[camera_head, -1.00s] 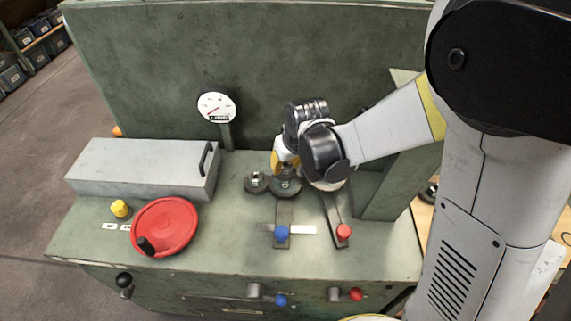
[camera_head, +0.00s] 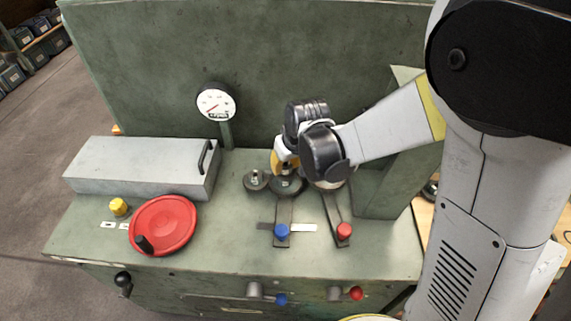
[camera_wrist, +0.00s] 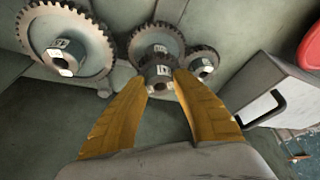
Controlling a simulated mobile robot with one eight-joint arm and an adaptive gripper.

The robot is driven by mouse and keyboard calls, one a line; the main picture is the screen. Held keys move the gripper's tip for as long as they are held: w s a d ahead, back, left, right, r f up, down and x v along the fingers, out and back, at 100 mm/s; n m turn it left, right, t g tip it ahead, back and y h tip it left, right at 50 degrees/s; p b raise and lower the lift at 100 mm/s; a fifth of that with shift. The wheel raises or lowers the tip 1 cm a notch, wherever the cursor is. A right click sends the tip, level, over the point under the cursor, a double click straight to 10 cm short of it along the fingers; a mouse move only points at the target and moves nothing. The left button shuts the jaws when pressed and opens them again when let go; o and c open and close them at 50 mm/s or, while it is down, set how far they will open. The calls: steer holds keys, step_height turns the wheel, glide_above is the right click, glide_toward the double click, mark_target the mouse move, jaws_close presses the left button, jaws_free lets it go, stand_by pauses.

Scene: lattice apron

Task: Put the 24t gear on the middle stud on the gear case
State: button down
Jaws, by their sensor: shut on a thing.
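My gripper (camera_wrist: 160,82) is shut on the hub of a dark toothed gear (camera_wrist: 152,66) with a pale label, too small to read. In the head view my gripper (camera_head: 285,172) is over the machine top, with a dark gear (camera_head: 288,187) at its fingertips. Beyond the held gear in the wrist view is another toothed gear (camera_wrist: 154,37). A small gear (camera_wrist: 202,64) is beside it, also in the head view (camera_head: 256,181). A large gear (camera_wrist: 88,40) is at upper left. The middle stud cannot be made out, and I cannot tell whether the held gear is around it.
Slotted arms with a blue knob (camera_head: 281,231) and a red knob (camera_head: 344,230) lie in front of the gears. A grey box with a handle (camera_head: 140,168) and a red handwheel (camera_head: 163,226) are at left. A dial gauge (camera_head: 216,102) stands behind.

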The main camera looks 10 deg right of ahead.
steer(key=shift+f, duration=0.4)
steer(key=shift+c, duration=2.1)
jaws_free()
step_height(320, 180, up, 9)
steer(key=p, duration=0.6)
steer(key=shift+f, duration=0.2)
